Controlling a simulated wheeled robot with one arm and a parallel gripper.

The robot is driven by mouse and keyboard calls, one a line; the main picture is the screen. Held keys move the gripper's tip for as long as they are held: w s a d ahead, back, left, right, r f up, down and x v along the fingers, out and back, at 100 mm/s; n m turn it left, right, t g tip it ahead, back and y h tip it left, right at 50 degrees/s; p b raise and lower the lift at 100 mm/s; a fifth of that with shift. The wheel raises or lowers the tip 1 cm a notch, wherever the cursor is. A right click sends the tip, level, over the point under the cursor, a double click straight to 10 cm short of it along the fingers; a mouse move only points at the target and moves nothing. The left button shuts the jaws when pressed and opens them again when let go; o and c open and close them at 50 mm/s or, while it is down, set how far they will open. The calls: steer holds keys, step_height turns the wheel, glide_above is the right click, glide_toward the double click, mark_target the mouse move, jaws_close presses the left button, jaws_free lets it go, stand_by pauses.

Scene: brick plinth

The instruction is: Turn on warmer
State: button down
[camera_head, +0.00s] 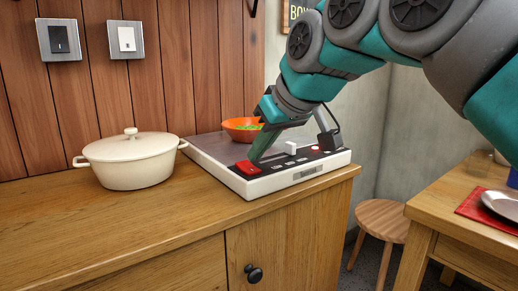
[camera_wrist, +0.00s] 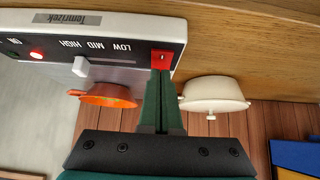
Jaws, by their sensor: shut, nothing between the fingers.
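The warmer (camera_head: 208,150) is a flat white unit with a grey top on the wooden counter. Its front panel has a red rocker switch (camera_head: 248,168) at the left corner and a white slider (camera_head: 291,148). A small red light on the panel (camera_wrist: 36,54) looks lit in the wrist view. My gripper (camera_head: 257,158) points down at the red switch, its dark green fingers shut and empty. In the wrist view the fingertips (camera_wrist: 162,73) reach the red switch (camera_wrist: 162,60) and seem to touch it or nearly so; part of it is hidden.
An orange bowl (camera_head: 240,124) with green food stands on the warmer's top behind my gripper. A lidded white pot (camera_head: 132,164) stands left of the warmer. Two wall switches (camera_head: 126,39) are above. A stool (camera_head: 382,218) and table (camera_head: 465,222) are at right. The front counter is clear.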

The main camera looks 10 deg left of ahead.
mark_target(261, 178)
steer(key=p+v, duration=0.1)
steer(key=v, duration=1.2)
steer(key=s+d+f+m+g+h, duration=0.1)
steer(key=d+f+h, duration=0.15)
steer(key=f, duration=0.45)
steer(key=d+f+m+g+h, duration=0.1)
steer(key=d+f+m, duration=0.15)
steer(key=f, duration=0.55)
steer(key=s+d+f+m+g+h, duration=0.1)
steer(key=s+d+f+m, duration=0.1)
steer(key=s+d+f, duration=0.3)
steer(key=s+d+f+m+g, duration=0.2)
steer(key=s+d+f, duration=0.3)
steer(key=f, duration=0.9)
steer(key=s+d+f+m+g+h, duration=0.1)
steer(key=s+d+f+m+g, duration=0.1)
steer(key=s+d+f, duration=0.3)
steer(key=s+f, duration=0.4)
steer(key=f, duration=0.1)
steer(key=shift+s+d+h, duration=0.2)
steer(key=shift+h, duration=0.15)
